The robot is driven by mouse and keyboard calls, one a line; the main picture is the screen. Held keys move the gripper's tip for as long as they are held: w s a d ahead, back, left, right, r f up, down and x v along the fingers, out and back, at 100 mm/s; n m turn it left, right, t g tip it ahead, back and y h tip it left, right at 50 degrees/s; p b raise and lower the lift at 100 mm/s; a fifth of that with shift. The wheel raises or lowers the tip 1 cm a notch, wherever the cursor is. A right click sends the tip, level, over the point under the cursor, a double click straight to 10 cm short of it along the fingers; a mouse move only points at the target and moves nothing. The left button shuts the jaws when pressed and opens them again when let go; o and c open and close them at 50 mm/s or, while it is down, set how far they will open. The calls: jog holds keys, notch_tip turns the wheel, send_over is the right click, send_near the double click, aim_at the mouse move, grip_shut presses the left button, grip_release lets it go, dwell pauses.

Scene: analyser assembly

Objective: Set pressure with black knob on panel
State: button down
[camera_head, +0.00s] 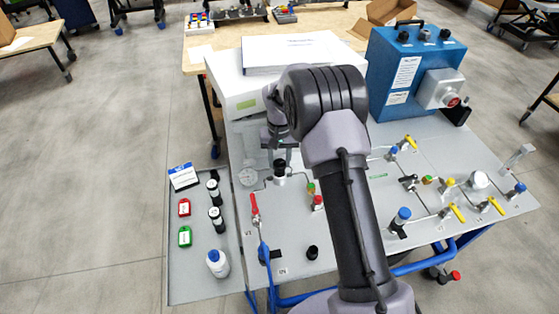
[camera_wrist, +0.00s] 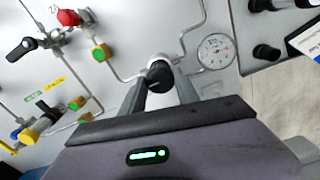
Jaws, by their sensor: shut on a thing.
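The black knob (camera_wrist: 159,74) stands on the grey panel (camera_head: 300,238) at the end of a thin metal pipe. In the wrist view my gripper (camera_wrist: 160,82) has one finger on each side of the knob and is shut on it. In the head view my gripper (camera_head: 283,157) comes down over the knob (camera_head: 279,168) from above, and my arm hides part of the panel behind it. A round white pressure gauge (camera_wrist: 216,51) sits beside the knob, joined by pipe. It also shows in the head view (camera_head: 247,177), but its reading is too small to tell.
A red-handled valve (camera_head: 254,206) stands front left on the panel. Green-and-yellow fittings (camera_wrist: 101,52) and yellow-handled valves (camera_head: 457,213) stand elsewhere. A blue box (camera_head: 395,65) and a white box (camera_head: 240,90) stand behind. A side tray (camera_head: 190,280) holds a bottle and tags.

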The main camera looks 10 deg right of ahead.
jog(key=m+b, duration=0.1)
jog(key=m, duration=0.4)
jog(key=shift+m, duration=0.3)
jog(key=m+b, duration=0.1)
jog(key=m, duration=0.5)
jog(key=m+b, duration=0.2)
jog(key=m, duration=0.4)
jog(key=shift+m, duration=0.3)
jog(key=m+b, duration=0.2)
jog(key=m, duration=0.3)
jog(key=shift+m, duration=0.4)
jog(key=c, duration=0.9)
grip_release()
